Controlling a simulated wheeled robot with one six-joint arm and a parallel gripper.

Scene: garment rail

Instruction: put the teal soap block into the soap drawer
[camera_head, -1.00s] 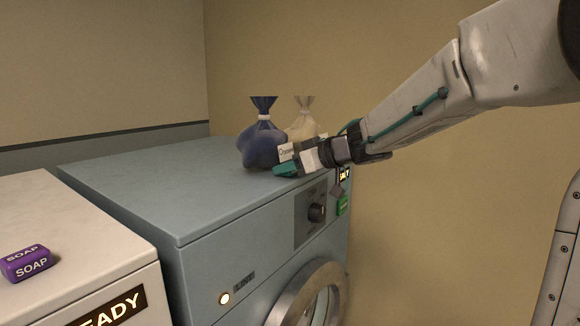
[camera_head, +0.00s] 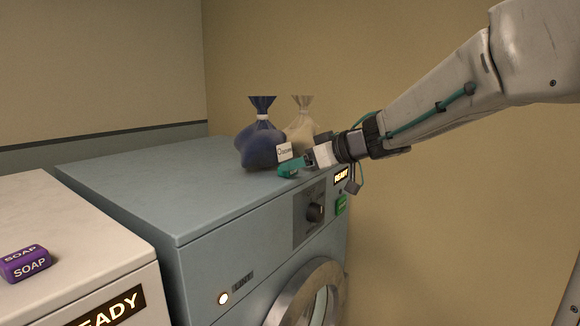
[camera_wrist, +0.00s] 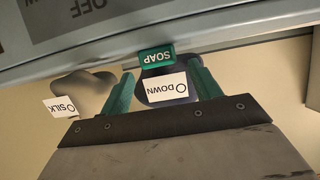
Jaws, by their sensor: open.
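The teal soap block (camera_head: 288,171) lies near the front edge of the blue-grey machine's top. It also shows in the wrist view (camera_wrist: 157,56), with its SOAP label upside down. My gripper (camera_head: 299,163) is open behind the block. In the wrist view its two teal fingers (camera_wrist: 160,67) are apart, with the block at their tips, and no grip on it shows. I cannot make out an open soap drawer in either view.
The blue-grey machine (camera_head: 150,182) has a dark bag (camera_head: 262,146) and a pale bag (camera_head: 303,130) on top, close to my gripper. A purple soap block (camera_head: 24,262) lies on the white machine (camera_head: 90,250). The blue-grey top's left part is clear.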

